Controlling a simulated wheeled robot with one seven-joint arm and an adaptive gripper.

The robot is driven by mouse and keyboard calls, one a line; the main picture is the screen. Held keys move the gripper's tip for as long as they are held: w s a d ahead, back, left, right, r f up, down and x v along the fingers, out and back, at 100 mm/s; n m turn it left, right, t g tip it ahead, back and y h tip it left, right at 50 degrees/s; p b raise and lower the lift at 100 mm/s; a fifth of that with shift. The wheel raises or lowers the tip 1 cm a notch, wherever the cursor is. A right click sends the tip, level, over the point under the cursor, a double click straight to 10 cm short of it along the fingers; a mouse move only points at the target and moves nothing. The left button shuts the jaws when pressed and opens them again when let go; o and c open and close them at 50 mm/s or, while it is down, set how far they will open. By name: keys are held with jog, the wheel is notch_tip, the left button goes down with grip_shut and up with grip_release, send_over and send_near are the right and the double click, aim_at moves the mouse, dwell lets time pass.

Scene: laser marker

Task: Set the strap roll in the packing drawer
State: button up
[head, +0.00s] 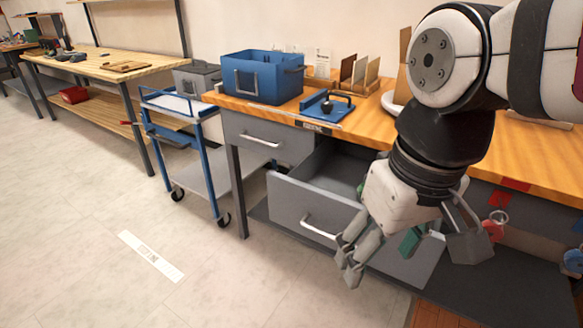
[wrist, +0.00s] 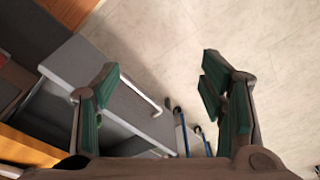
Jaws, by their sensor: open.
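A grey drawer (head: 300,212) under the wooden bench stands pulled open in the head view; I take it for the packing drawer. Part of its inside shows and looks empty there; my arm hides its right part. Its front and bar handle also show in the wrist view (wrist: 122,112), left of centre between the fingers. My gripper (head: 408,256) is open, in front of the right part of the drawer front. In the wrist view my gripper (wrist: 160,82) has its green-padded fingers spread, with nothing between them. I cannot make out the strap roll in either view.
The wooden bench top (head: 385,118) holds a blue bin (head: 262,78), a blue fixture with a black handle (head: 328,106) and upright panels (head: 360,72). A closed drawer (head: 265,138) is left of the open one. A blue cart (head: 190,115) stands further left.

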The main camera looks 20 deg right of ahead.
jog(key=s+a, duration=0.1)
jog(key=s, duration=0.5)
jog(key=shift+f+g, duration=0.25)
jog(key=shift+g, duration=0.15)
notch_tip(320, 180, up, 22)
jog(key=t+p, duration=0.3)
jog(key=p, duration=1.7)
jog(key=shift+r+t+p, duration=0.15)
jog(key=shift+t+p, duration=0.15)
jog(key=shift+a, duration=0.1)
jog(key=shift+c, duration=0.3)
